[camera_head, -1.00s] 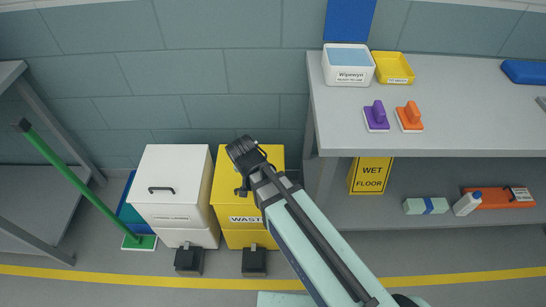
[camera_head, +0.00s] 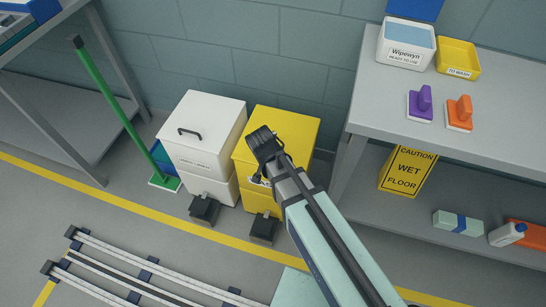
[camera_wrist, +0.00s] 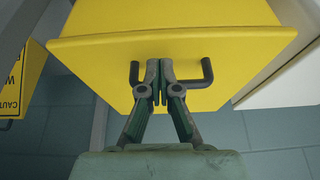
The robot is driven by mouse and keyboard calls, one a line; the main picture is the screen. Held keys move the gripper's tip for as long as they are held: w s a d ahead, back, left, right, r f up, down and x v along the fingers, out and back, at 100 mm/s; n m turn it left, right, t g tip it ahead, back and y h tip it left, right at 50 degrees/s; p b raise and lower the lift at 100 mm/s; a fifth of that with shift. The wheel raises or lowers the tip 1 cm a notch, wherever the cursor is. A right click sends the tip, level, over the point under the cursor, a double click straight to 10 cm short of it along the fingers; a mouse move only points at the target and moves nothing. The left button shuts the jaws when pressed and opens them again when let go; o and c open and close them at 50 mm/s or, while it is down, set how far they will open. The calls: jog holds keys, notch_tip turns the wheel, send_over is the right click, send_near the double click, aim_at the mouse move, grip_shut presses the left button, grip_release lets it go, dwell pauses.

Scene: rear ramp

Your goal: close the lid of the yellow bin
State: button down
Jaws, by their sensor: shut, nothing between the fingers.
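The yellow bin (camera_head: 269,134) stands beside the white bin, and its lid looks down over the body. Whether a small gap is left under the lid edge I cannot tell. In the wrist view the yellow lid (camera_wrist: 95,62) fills the upper middle, with a dark handle (camera_wrist: 207,76) on it. My gripper (camera_wrist: 160,65) is shut and empty, its fingers in front of the middle of the handle and hiding part of it. Whether they touch the handle or lid is unclear. In the head view my arm covers the bin's front right and hides the fingertips.
The white bin (camera_head: 205,130) stands close on the left, with a green-handled tool (camera_head: 115,110) beyond it. A caution sign (camera_head: 407,170) and a grey bench (camera_head: 470,95) are on the right. Black pedals (camera_head: 204,209) stick out low in front. Rails lie on the floor at lower left.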

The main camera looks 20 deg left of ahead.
jog(key=shift+r, duration=0.1)
jog(key=p+v, duration=0.1)
jog(key=v, duration=0.1)
jog(key=w+p+v, duration=0.1)
jog(key=p+v, duration=0.1)
jog(key=shift+s+r, duration=0.2)
jog(key=shift+r, duration=0.35)
jog(key=shift+s+d+f+n+g+b, duration=0.7)
jog(key=shift+s+f+n, duration=1.05)
jog(key=shift+s, duration=3.85)
jog(key=s+d+f+g+h+p, duration=0.1)
jog(key=d+f+g, duration=0.1)
jog(key=d+f, duration=0.35)
jog(key=d+f+n+g+h+p, duration=0.1)
jog(key=d+f, duration=0.2)
jog(key=d, duration=0.6)
jog(key=s+d+f+g+p, duration=0.1)
jog(key=d+f+g, duration=0.1)
jog(key=d+f, duration=0.35)
jog(key=s+d+f+m+g+p, duration=0.1)
jog(key=s+d+f+m+g, duration=0.1)
jog(key=s+d, duration=0.5)
jog(key=s+d+f+m+g+y+p, duration=0.1)
jog(key=s+d+f+m+g+p, duration=0.1)
jog(key=s+d, duration=0.5)
jog(key=d+m, duration=0.1)
jog(key=d, duration=0.3)
jog(key=shift+d+f+g+y+p, duration=0.3)
jog(key=shift+d+f+g, duration=0.05)
jog(key=shift+g, duration=0.05)
